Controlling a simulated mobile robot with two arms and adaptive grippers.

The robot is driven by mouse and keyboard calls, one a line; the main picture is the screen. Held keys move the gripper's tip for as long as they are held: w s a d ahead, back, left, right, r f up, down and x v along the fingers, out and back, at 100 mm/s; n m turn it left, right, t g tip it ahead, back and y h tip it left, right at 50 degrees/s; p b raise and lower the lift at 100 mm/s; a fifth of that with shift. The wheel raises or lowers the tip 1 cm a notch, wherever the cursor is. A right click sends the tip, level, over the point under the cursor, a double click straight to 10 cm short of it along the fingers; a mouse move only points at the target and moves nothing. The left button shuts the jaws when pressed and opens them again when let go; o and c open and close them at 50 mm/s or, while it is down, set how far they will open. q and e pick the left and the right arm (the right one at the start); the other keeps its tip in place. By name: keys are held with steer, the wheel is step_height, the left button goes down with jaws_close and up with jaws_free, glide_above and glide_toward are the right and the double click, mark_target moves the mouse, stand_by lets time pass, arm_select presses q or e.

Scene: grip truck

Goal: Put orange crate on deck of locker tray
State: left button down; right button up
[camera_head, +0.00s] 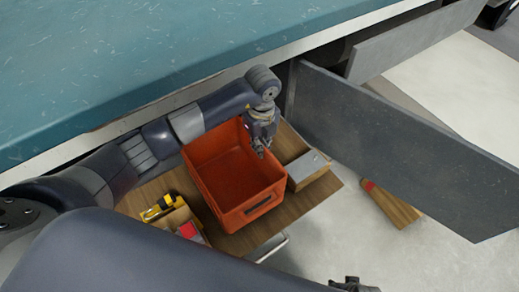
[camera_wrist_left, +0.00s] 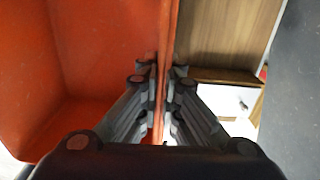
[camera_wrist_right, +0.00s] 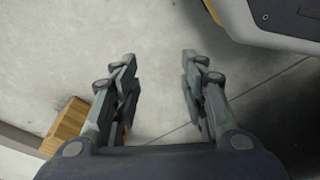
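The orange crate (camera_head: 235,180) is empty and stands upright on the wooden locker tray (camera_head: 325,192), a pulled-out drawer with a metal handle. My left gripper (camera_head: 262,148) reaches over from the left to the crate's right wall. In the left wrist view its fingers (camera_wrist_left: 164,75) lie on both sides of the crate's wall (camera_wrist_left: 90,60), closed on it. Whether the crate touches the tray's deck is hard to tell. My right gripper (camera_wrist_right: 160,70) is open and empty above the grey floor; only its tip (camera_head: 352,285) shows at the head view's bottom edge.
A small box with a yellow tool (camera_head: 158,207) and a red item (camera_head: 188,230) stands left of the crate. A grey-topped box (camera_head: 306,167) stands right of it. A grey door panel (camera_head: 410,150) hangs open at right. A wooden block (camera_head: 392,205) lies on the floor.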

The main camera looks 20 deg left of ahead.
arm_select(q)
steer(key=shift+f, duration=0.85)
arm_select(e)
steer(key=shift+w+r, duration=0.25)
steer(key=shift+r, duration=0.2)
arm_select(q)
steer(key=shift+f, duration=0.1)
steer(key=c, duration=1.8)
jaws_free()
arm_select(e)
steer(key=shift+w+r, duration=0.1)
steer(key=shift+r, duration=0.05)
arm_select(q)
step_height(320, 180, up, 12)
steer(key=shift+w+r+p, duration=0.1)
steer(key=shift+p, duration=0.65)
arm_select(e)
steer(key=s+f, duration=0.2)
steer(key=f, duration=0.1)
steer(key=s+f, duration=0.1)
steer(key=f, duration=0.1)
steer(key=shift+s+d, duration=0.15)
steer(key=shift+d, duration=0.05)
